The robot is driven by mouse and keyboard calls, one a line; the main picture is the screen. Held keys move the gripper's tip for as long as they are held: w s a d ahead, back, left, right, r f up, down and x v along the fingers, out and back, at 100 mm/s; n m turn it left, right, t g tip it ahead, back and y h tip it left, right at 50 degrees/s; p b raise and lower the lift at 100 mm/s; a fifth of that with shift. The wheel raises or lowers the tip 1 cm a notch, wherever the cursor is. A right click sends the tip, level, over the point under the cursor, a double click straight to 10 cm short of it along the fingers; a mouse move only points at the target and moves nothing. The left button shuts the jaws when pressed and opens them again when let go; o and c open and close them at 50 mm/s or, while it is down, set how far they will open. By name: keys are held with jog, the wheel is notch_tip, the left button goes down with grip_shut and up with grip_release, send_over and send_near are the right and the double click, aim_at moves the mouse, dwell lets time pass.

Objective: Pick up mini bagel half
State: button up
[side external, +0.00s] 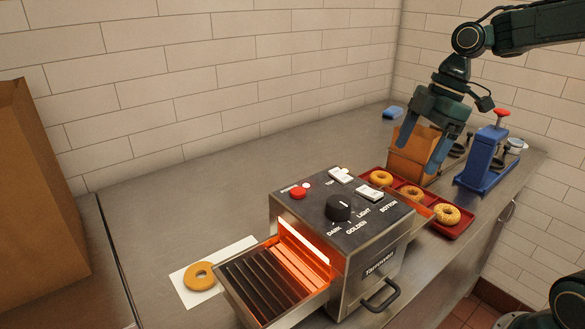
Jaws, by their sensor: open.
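One bagel piece (199,275) lies flat on a white paper (183,288) to the left of the toaster. Several more bagels sit on a red tray (462,230) behind and right of the toaster: one at the left (381,178), one in the middle (411,193) and a speckled one at the right (446,214). I cannot tell which are halves. My gripper (435,155) is open, fingers pointing down, above and behind the tray. It appears empty and apart from the bagels. It partly hides a small brown paper bag (408,158).
A steel toaster (378,258) with a glowing slot and a ribbed front rack (262,283) stands mid-counter. A blue device with a red knob (484,155) stands right of my gripper. A large brown bag (35,190) is at far left. The counter's left-middle (200,190) is clear.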

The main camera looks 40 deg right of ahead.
jog(key=w+d+f+n+g+y, duration=0.1)
jog(key=w+d+f+n, duration=0.2)
jog(key=d+n, duration=0.1)
jog(key=shift+d, duration=0.8)
jog(key=shift+f, duration=0.15)
jog(key=shift+x, duration=4.25)
jog(key=shift+a, duration=0.2)
jog(key=shift+s+x, duration=0.15)
jog(key=shift+x, duration=1.1)
jog(key=shift+s+x, duration=0.2)
jog(key=shift+x, duration=1.05)
jog(key=shift+a, duration=0.1)
jog(key=c, duration=1.1)
